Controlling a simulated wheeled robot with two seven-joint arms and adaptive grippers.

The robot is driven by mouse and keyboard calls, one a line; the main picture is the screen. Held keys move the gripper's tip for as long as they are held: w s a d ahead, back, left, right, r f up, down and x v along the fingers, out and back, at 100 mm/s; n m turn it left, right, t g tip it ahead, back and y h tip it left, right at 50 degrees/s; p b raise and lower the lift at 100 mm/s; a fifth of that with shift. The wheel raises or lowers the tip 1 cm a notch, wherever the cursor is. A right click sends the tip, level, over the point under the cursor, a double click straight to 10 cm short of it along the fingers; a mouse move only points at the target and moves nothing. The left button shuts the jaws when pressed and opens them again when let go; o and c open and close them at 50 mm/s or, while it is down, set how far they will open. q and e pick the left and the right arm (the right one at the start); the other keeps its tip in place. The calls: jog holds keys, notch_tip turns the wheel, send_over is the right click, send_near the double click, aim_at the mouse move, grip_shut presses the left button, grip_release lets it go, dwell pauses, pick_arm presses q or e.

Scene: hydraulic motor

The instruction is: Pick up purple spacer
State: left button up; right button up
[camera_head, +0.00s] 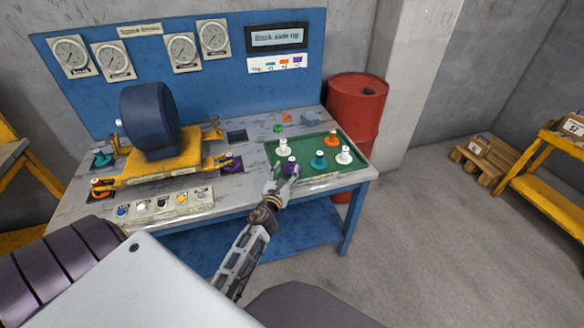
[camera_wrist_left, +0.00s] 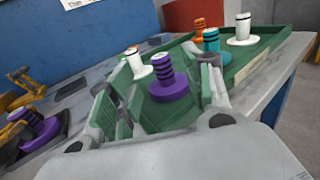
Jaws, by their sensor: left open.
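A purple spacer (camera_head: 291,169) with a ringed stem stands upright at the front of the green tray (camera_head: 326,173). In the left wrist view this purple spacer (camera_wrist_left: 172,89) shows between the two fingers. My left gripper (camera_head: 284,178) is open, with its fingers (camera_wrist_left: 168,98) on either side of the spacer; I cannot tell whether they touch it. Another purple spacer (camera_head: 231,164) sits at the yellow fixture's right end and also shows at the left of the wrist view (camera_wrist_left: 36,131). My right gripper is not in view.
The tray also holds white spacers (camera_head: 345,156), a teal spacer (camera_head: 319,160) and an orange spacer (camera_head: 331,140). A dark motor (camera_head: 150,118) on a yellow base stands left. A red barrel (camera_head: 356,108) stands behind the table's right end.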

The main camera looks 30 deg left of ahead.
aim_at(291, 162)
pick_arm(q)
jog(key=shift+w, duration=0.15)
jog(key=shift+x, duration=2.5)
grip_shut()
